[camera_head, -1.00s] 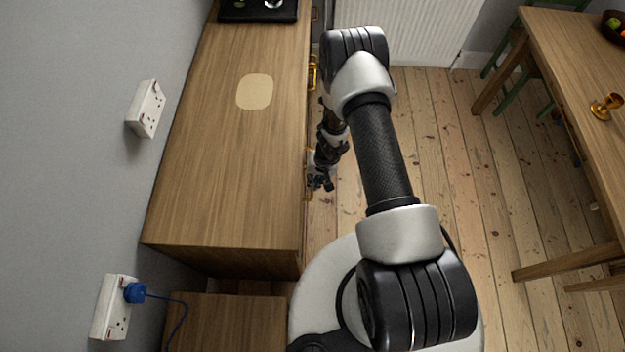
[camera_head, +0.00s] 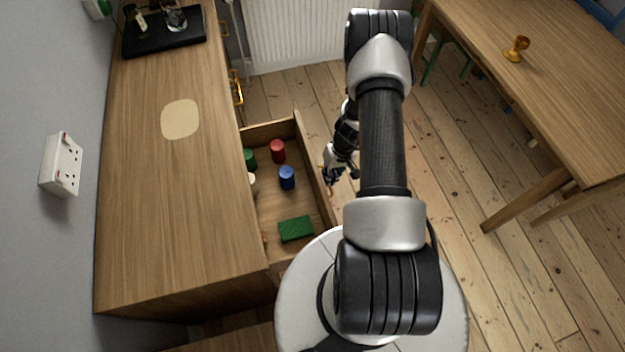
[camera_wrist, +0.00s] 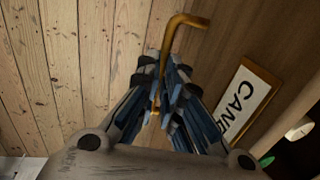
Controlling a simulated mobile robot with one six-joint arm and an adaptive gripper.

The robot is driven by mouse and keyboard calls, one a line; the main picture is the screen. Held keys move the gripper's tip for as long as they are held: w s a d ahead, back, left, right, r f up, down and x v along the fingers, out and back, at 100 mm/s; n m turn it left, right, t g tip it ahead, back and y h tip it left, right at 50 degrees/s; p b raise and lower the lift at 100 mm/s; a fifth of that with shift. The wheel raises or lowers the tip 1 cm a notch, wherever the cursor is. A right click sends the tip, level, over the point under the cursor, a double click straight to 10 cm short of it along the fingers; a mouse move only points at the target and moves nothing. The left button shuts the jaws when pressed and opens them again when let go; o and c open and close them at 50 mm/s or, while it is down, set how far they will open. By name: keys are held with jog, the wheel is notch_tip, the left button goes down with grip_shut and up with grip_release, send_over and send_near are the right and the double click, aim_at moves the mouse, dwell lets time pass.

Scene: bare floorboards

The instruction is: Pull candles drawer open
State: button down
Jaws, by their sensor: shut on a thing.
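The candles drawer (camera_head: 319,180) is pulled out of the wooden counter in the head view. Inside lie a red candle (camera_head: 278,151), a blue candle (camera_head: 287,178), a green candle (camera_head: 250,158), a partly hidden pale one (camera_head: 252,181) and a green box (camera_head: 296,229). In the wrist view the drawer front carries a white label (camera_wrist: 247,103) with the letters "CAN" showing. My gripper (camera_wrist: 168,93) is shut on the brass bar handle (camera_wrist: 186,21) of this drawer. In the head view my gripper (camera_head: 333,178) is at the drawer's outer face.
The wooden counter (camera_head: 170,220) runs along the left, with a black tray (camera_head: 165,38) at its far end. A wooden table (camera_head: 570,90) bearing a gold goblet (camera_head: 516,49) stands at the right. Bare floorboards (camera_head: 450,160) lie between. A white radiator (camera_head: 295,35) is at the back.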

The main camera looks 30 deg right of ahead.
jog(key=shift+s+d+f, duration=0.1)
jog(key=shift+s+d, duration=0.15)
jog(key=shift+d, duration=0.4)
jog(key=shift+s+d, duration=0.2)
jog(key=shift+d, duration=0.4)
jog(key=c, duration=1.7)
grip_release()
notch_tip(320, 180, up, 12)
jog(key=d, duration=0.2)
jog(key=shift+s, duration=0.3)
jog(key=shift+d, duration=0.1)
